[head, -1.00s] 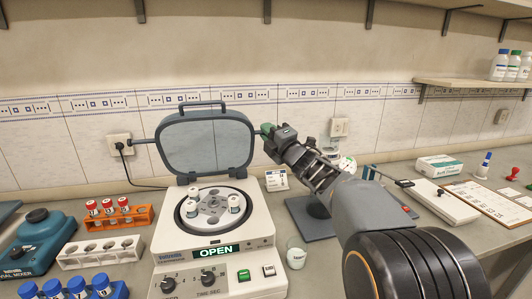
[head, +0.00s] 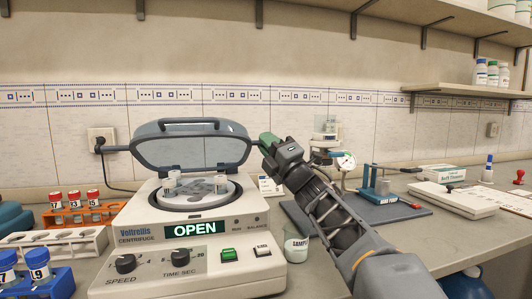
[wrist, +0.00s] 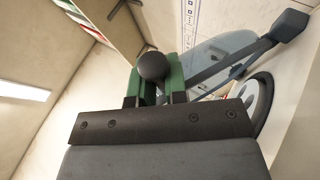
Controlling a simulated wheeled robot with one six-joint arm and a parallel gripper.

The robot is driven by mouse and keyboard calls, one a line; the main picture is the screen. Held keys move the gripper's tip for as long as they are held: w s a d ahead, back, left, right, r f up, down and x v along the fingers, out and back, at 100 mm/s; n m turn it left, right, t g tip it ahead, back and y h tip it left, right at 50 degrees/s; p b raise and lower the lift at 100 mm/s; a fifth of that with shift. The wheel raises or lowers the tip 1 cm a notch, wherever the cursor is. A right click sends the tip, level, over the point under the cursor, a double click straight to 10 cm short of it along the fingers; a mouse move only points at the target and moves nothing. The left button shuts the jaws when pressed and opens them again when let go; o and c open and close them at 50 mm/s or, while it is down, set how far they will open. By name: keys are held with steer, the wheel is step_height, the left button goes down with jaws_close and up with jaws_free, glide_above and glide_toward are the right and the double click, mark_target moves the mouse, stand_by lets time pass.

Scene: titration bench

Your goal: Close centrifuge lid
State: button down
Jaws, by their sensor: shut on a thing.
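The centrifuge (head: 190,245) stands on the bench in the head view, and its green display reads OPEN. Its translucent blue-grey lid (head: 185,150) is raised over the rotor bowl (head: 195,193), tilted forward, with a dark handle (head: 188,122) along its top edge. White tubes show in the rotor. My gripper (head: 266,144) is at the lid's right side, with green fingers. In the wrist view, the fingers are shut on a black round knob (wrist: 152,65) at the side of the lid (wrist: 218,52). The exact contact is partly hidden.
A red-capped tube rack (head: 82,214), a white rack (head: 55,244) and blue-capped tubes (head: 37,262) stand left of the centrifuge. A beaker marked SAMPLE (head: 296,246) stands close on its right, near my arm. A dark stand base (head: 390,212) lies behind my arm.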

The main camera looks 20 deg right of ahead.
steer(key=shift+s+f+b, duration=0.3)
steer(key=shift+f+b, duration=0.35)
steer(key=shift+f, duration=0.1)
steer(key=shift+s+f+b, duration=0.25)
steer(key=shift+f+b, duration=0.4)
steer(key=shift+f, duration=0.05)
steer(key=c, duration=1.2)
jaws_free()
steer(key=shift+o, duration=0.2)
steer(key=v, duration=0.7)
steer(key=shift+s, duration=0.2)
steer(key=shift+d+f, duration=0.1)
steer(key=shift+f, duration=0.05)
steer(key=shift+c, duration=0.4)
